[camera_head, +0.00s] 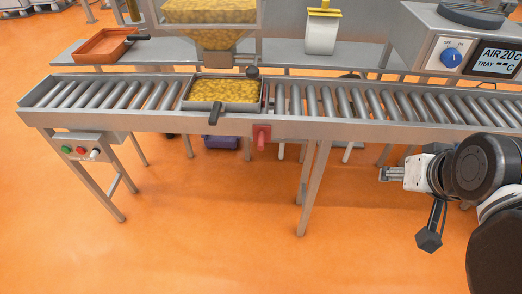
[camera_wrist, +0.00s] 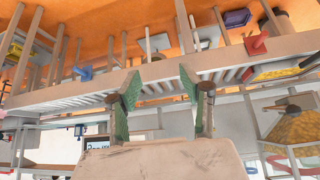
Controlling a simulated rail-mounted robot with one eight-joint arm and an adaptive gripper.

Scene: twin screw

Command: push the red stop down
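The red stop (camera_head: 262,136) is mounted on the front rail of the roller conveyor, near the middle of the head view. Its red handle hangs below the rail. It also shows at the upper right of the wrist view (camera_wrist: 256,44), which is upside down. I cannot tell its exact setting. My gripper (camera_head: 388,174) is in front of the conveyor, well to the right of the stop and apart from it. In the wrist view my gripper (camera_wrist: 161,86) has its two green-padded fingers spread, with nothing held between them.
A metal tray (camera_head: 187,103) of yellow pieces sits on the rollers left of the stop, under a hopper (camera_head: 215,40). A control box (camera_head: 83,148) hangs at the left. An orange tray (camera_head: 101,46) stands on the back shelf. The floor before the conveyor is clear.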

